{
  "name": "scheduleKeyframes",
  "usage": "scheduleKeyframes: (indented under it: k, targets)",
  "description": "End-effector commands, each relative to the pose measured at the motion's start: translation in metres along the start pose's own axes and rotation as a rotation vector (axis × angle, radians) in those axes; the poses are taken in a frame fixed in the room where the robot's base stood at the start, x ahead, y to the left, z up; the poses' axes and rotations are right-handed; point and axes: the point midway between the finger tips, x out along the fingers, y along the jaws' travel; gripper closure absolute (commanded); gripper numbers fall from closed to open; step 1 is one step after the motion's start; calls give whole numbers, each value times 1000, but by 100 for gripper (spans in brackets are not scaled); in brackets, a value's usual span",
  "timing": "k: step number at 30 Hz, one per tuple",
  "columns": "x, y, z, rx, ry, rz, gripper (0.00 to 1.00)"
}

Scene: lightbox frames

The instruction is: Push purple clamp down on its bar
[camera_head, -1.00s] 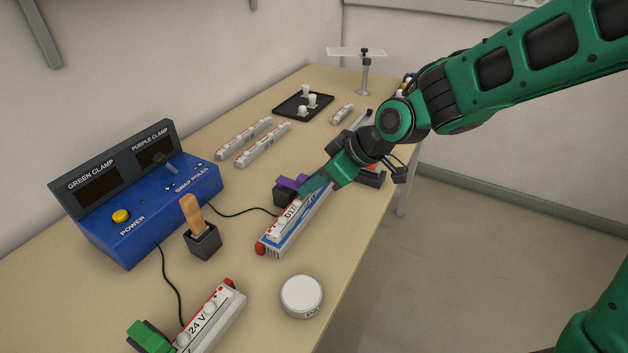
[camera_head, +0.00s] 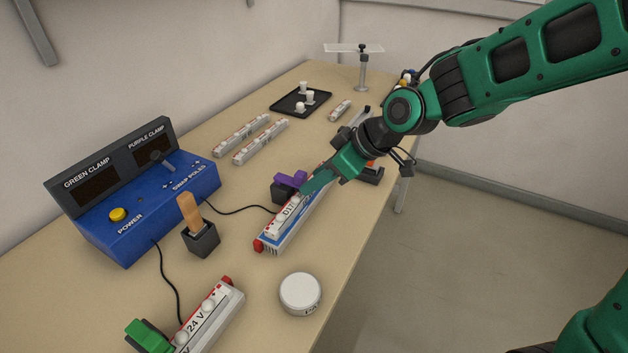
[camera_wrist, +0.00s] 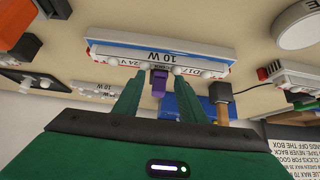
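The purple clamp (camera_head: 291,180) sits at the far-left side of the D17 bar (camera_head: 270,240), with a dark block below its purple top. I cannot tell how fully it is seated on the bar. My gripper (camera_head: 308,188) is low over the bar, right beside the clamp, and its fingers partly cover the bar. In the wrist view, the two green fingers of my gripper (camera_wrist: 160,78) are apart, with the purple clamp (camera_wrist: 159,84) showing between them and gaps on both sides. The bar, marked 10 W, (camera_wrist: 110,50) lies across beyond the fingertips.
A blue power box (camera_head: 130,228) and a wooden-handled tool in a black holder (camera_head: 202,240) stand left. A white round tin (camera_head: 300,293) and a 24 V bar with a green clamp (camera_head: 150,338) are nearer. Loose bars (camera_head: 240,135) and a black tray (camera_head: 287,104) lie behind.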

Motion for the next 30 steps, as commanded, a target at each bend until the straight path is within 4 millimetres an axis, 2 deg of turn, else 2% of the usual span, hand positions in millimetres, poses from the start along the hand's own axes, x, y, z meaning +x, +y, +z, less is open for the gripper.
scheduleKeyframes:
  k: [9, 15, 30]
  targets:
    - [-56, 1, 1, 1, -1, 3, 62]
    - [-79, 2, 2, 3, -3, 2, 62]
    - [-87, 3, 5, 12, -10, 5, 62]
